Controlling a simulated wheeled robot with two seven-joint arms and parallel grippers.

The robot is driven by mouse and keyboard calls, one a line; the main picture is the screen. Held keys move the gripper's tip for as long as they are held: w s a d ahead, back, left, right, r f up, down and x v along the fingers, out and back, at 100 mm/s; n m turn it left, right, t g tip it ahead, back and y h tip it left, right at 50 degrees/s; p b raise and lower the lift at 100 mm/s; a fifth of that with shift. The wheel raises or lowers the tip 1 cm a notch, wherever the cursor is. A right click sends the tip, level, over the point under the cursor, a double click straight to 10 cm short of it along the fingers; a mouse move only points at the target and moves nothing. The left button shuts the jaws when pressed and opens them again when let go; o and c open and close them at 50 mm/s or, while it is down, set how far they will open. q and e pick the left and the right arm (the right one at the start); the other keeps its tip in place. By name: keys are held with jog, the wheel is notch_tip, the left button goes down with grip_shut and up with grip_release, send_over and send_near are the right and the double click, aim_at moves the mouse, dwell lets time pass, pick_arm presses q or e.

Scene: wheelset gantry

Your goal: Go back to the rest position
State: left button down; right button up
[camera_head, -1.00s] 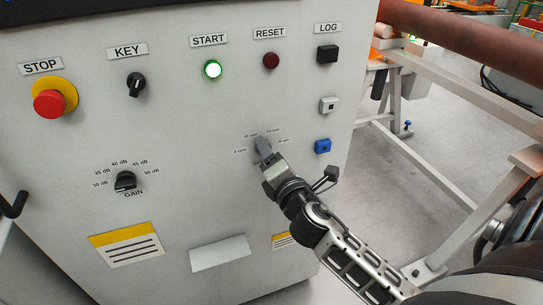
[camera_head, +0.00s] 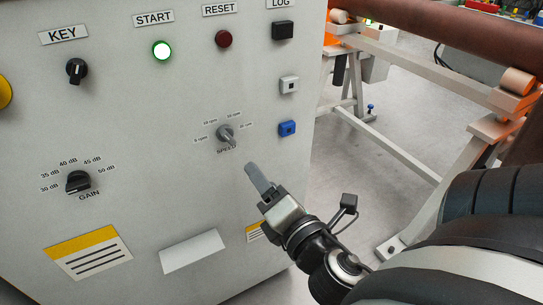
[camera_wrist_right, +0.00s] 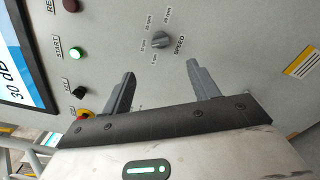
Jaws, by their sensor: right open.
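My right gripper (camera_head: 262,182) is in front of the control cabinet (camera_head: 150,120), below and to the right of the SPEED knob (camera_head: 226,134), apart from it. In the right wrist view the two fingers of the gripper (camera_wrist_right: 160,88) are spread with nothing between them. The grey SPEED knob (camera_wrist_right: 160,40) shows beyond the fingertips, with its rpm marks around it. My left gripper is not in view.
The cabinet also bears a lit green START button (camera_head: 162,50), a dark red RESET button (camera_head: 223,39), a KEY switch (camera_head: 76,71) and a GAIN knob (camera_head: 78,182). A pale steel frame (camera_head: 390,75) stands to the right. Grey floor lies between.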

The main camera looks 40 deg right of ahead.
jog(key=shift+v, duration=0.85)
jog(key=s+a+f+m+g+y, duration=0.1)
jog(key=a+f+m+g+y, duration=0.2)
jog(key=a+f+m, duration=0.3)
jog(key=s+a+f+m+g+y, duration=0.1)
jog(key=a+f+m+g+y, duration=0.2)
jog(key=f+m, duration=1)
jog(key=a+f+y, duration=0.1)
jog(key=a, duration=0.2)
jog(key=shift+a+f+g+y, duration=0.15)
jog(key=shift+a+g+y, duration=0.15)
jog(key=shift+g+y, duration=0.1)
jog(key=shift+s, duration=0.1)
dwell(2.6)
